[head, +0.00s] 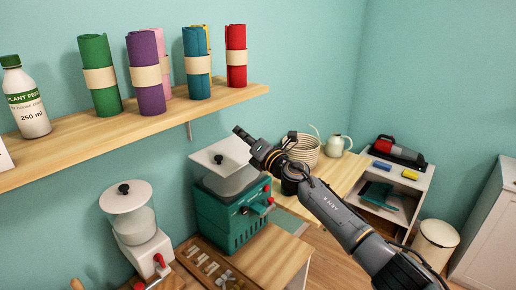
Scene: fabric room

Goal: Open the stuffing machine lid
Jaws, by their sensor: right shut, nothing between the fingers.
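A teal machine (222,212) with red controls stands on the wooden counter in the middle of the head view. My left gripper is out of view.
A wooden shelf (130,128) with several fabric rolls and a bottle (24,97) hangs above the machines. A tray of tools (212,266) lies in front of the teal machine.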

